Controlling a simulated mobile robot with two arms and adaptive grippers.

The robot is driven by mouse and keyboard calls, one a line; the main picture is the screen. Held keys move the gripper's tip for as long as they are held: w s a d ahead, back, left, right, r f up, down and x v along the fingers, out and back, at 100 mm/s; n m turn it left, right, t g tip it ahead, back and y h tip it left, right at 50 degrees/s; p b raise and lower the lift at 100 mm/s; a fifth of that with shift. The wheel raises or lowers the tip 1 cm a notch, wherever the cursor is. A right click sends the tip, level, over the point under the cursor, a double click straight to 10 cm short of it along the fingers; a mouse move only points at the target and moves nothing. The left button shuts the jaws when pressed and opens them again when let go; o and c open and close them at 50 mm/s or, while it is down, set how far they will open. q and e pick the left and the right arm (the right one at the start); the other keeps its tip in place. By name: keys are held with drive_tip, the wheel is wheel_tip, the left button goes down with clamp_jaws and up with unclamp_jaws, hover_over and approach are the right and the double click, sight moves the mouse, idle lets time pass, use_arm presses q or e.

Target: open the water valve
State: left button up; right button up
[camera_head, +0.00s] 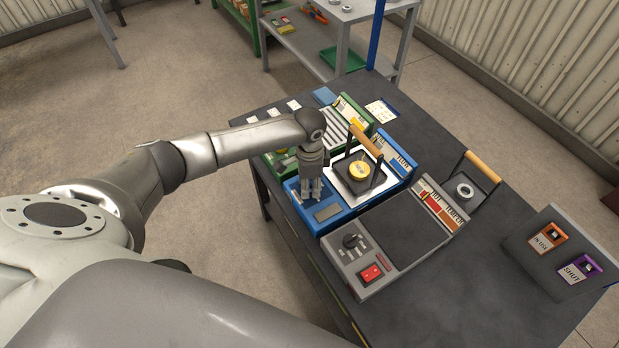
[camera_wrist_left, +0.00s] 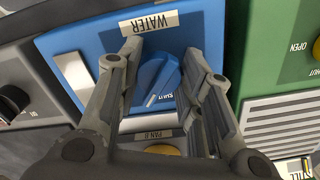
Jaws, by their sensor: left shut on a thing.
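The water valve is a blue knob (camera_wrist_left: 158,80) on a blue panel (camera_wrist_left: 85,45) labelled WATER in the left wrist view. A white pointer mark on the knob lies near a label reading SHUT. My left gripper (camera_wrist_left: 165,88) has its fingers on both sides of the knob and is shut on it. In the head view my left gripper (camera_head: 311,198) points down at the front of the blue unit (camera_head: 335,221), and it hides the knob there. My right gripper is not in view.
A grey hot plate unit (camera_head: 385,243) with a red switch (camera_head: 371,273) stands right of the blue unit. A green unit (camera_head: 282,163) stands on its other side. A pan with a yellow disc (camera_head: 358,171) and upright handle sits behind. A sign board (camera_head: 565,252) stands at right.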

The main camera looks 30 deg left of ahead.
use_arm(q)
drive_tip(key=m+p, duration=0.1)
drive_tip(key=m, duration=0.3)
drive_tip(key=shift+w+r+m, duration=0.1)
drive_tip(key=shift+m, duration=0.3)
drive_tip(key=m+p, duration=0.1)
drive_tip(key=m, duration=0.2)
drive_tip(key=shift+w+m, duration=0.1)
drive_tip(key=shift+m, duration=1.2)
drive_tip(key=o, duration=1)
drive_tip(key=shift+o, duration=0.2)
